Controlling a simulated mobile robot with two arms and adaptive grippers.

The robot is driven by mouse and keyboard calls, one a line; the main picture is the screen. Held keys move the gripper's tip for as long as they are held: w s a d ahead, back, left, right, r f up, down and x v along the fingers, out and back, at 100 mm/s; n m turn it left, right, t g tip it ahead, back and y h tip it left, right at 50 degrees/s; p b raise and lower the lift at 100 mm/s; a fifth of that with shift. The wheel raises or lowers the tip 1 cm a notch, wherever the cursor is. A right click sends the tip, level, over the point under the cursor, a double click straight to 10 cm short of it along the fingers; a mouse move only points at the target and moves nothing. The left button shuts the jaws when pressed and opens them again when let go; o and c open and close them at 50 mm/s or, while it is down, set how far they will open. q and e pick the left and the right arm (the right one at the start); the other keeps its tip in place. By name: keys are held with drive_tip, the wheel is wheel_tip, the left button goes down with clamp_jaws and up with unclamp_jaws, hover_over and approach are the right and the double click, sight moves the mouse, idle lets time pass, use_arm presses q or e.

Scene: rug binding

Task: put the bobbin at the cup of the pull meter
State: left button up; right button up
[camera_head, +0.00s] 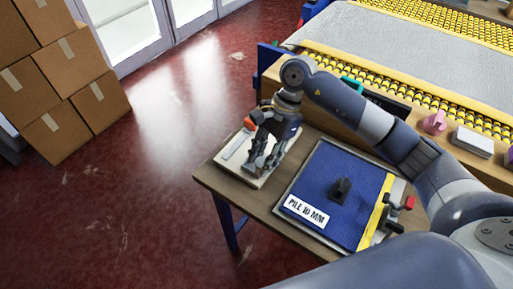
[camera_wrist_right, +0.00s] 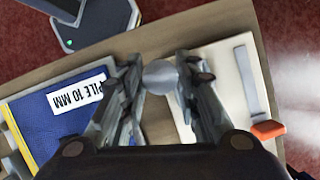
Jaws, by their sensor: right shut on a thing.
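My right gripper (camera_head: 261,165) points down over the near-left part of the table, above the edge of the pull meter's pale board. In the wrist view its fingers (camera_wrist_right: 160,77) are shut on a grey round piece, which I take as the bobbin (camera_wrist_right: 160,78). The pull meter (camera_head: 238,148) is a pale board with a grey bar and an orange end; it also shows at the right of the wrist view (camera_wrist_right: 246,82). Its cup is not clearly seen, perhaps hidden by the gripper. In the head view the bobbin is hidden between the fingers. My left gripper is not in view.
A blue carpet sample (camera_head: 325,168) marked "PILE 10 MM" lies right of the pull meter, with a black block (camera_head: 341,189) on it and a red-knobbed fixture (camera_head: 407,202) beside it. The wooden table (camera_head: 222,184) has a bare front-left edge. Cardboard boxes (camera_head: 60,70) stand far left.

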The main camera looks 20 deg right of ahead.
drive_tip(key=w, duration=0.4)
drive_tip(key=shift+a+f+p, duration=0.1)
drive_tip(key=shift+a+p, duration=0.05)
drive_tip(key=shift+p, duration=0.25)
drive_tip(key=shift+w+f, duration=0.15)
drive_tip(key=shift+w, duration=0.35)
drive_tip(key=shift+f+p, duration=0.95)
drive_tip(key=shift+f, duration=0.8)
drive_tip(key=shift+f+b, duration=0.15)
drive_tip(key=shift+b, duration=0.15)
drive_tip(key=o, duration=1.1)
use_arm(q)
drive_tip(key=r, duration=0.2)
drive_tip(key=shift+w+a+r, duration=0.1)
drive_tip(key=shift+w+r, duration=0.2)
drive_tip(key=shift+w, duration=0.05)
